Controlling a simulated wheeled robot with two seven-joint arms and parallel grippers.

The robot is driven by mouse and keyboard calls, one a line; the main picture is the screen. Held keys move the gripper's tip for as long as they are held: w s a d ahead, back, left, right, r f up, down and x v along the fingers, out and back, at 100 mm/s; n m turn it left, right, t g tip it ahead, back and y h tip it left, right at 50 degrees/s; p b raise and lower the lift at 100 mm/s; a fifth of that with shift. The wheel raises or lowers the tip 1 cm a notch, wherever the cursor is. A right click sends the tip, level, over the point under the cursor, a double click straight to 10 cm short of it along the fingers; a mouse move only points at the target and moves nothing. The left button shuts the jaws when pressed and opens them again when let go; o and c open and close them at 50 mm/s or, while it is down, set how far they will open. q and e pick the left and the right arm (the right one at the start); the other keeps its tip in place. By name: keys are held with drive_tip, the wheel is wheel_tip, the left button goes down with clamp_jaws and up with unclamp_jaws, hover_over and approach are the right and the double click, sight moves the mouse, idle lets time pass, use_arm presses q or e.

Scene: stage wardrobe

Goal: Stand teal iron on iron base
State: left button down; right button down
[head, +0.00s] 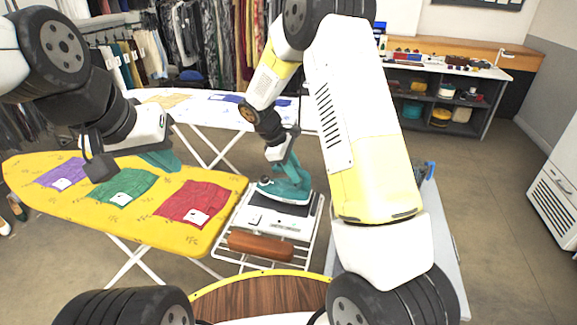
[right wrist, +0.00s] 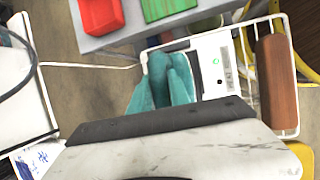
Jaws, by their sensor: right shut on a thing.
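The teal iron (head: 291,190) is at the far end of the white iron base (head: 272,222), its sole facing down in the head view. I cannot tell whether it touches the base. My right gripper (head: 285,168) is shut on the iron from above. In the right wrist view, teal shapes (right wrist: 168,82) show beside the iron base (right wrist: 214,62) with its green light; fingers and iron are hard to separate there. My left gripper (head: 160,158) is over the yellow ironing board, with nothing visible in it; its finger gap is unclear.
The base sits on a white wire rack (head: 318,225) with a brown roll (head: 260,247). The yellow ironing board (head: 100,215) at left carries purple, green and red cloths. A grey table (head: 448,235) stands at right, partly behind my right arm. Clothes racks and shelves line the back.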

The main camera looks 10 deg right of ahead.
sight(280, 188)
drive_tip(key=shift+f, duration=1.1)
drive_tip(key=shift+f, duration=0.1)
drive_tip(key=c, duration=1.2)
unclamp_jaws()
drive_tip(key=shift+c, duration=0.2)
drive_tip(key=v, duration=1.2)
drive_tip(key=s+d+r+m+t+y, duration=0.2)
drive_tip(key=s+d+r+m+y, duration=0.3)
drive_tip(key=s+r, duration=0.7)
drive_tip(key=s+d+r+m+t+y, duration=0.1)
drive_tip(key=s+m+t, duration=0.1)
drive_tip(key=s, duration=0.5)
drive_tip(key=s+d+r+m+t+y, duration=0.1)
drive_tip(key=s+r+m+t, duration=0.1)
drive_tip(key=s+m, duration=0.3)
drive_tip(key=shift+s+d+r, duration=0.15)
drive_tip(key=shift+s+d, duration=0.05)
drive_tip(key=shift+s, duration=0.75)
